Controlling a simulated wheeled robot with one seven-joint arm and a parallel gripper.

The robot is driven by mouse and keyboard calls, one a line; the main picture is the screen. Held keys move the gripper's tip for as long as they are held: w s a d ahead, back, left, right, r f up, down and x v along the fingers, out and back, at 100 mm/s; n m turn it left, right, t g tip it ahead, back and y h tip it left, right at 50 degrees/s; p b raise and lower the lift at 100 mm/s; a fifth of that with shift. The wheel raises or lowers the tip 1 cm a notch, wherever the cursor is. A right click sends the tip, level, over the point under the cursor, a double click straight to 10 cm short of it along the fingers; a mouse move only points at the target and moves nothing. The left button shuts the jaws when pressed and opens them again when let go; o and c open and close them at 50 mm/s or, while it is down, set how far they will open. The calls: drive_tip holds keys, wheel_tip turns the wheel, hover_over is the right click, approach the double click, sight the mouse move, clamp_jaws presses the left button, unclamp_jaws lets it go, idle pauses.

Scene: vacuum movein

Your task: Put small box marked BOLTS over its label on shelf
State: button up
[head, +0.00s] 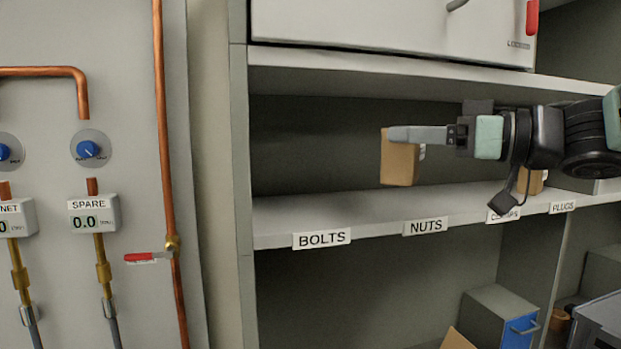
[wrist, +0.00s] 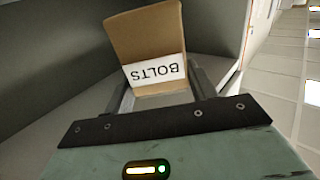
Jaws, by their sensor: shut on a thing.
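A small brown box (head: 399,163) is held in my gripper (head: 408,136), which comes in from the right in the head view. In the wrist view the box (wrist: 146,36) has a white BOLTS tag, seen upside down, and sits between the two fingers (wrist: 168,95). The box is above the shelf (head: 375,205), over the stretch near the NUTS label (head: 425,226). The BOLTS label (head: 321,239) is on the shelf's front edge, to the left of the box. The shelf above the BOLTS label looks empty.
Another brown box (head: 534,181) stands on the shelf near the partly hidden third label, behind my arm. The PLUGS label (head: 563,207) is farther right. The upper shelf (head: 400,68) lies above my gripper, and the cabinet's side panel (head: 240,150) bounds the left.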

sight(388, 182)
drive_tip(key=p+x, duration=0.4)
drive_tip(key=x, duration=1.1)
drive_tip(key=shift+w+a+f+p, duration=0.15)
drive_tip(key=shift+f+p, duration=0.6)
drive_tip(key=shift+f, duration=1.05)
drive_tip(key=shift+s+a+f+p, duration=0.15)
drive_tip(key=shift+f+p, duration=0.6)
drive_tip(key=shift+f, duration=1)
drive_tip(key=shift+w, duration=0.1)
drive_tip(key=o, duration=1.1)
drive_tip(key=shift+f, duration=0.1)
drive_tip(key=b+v, duration=0.4)
drive_tip(key=v, duration=0.8)
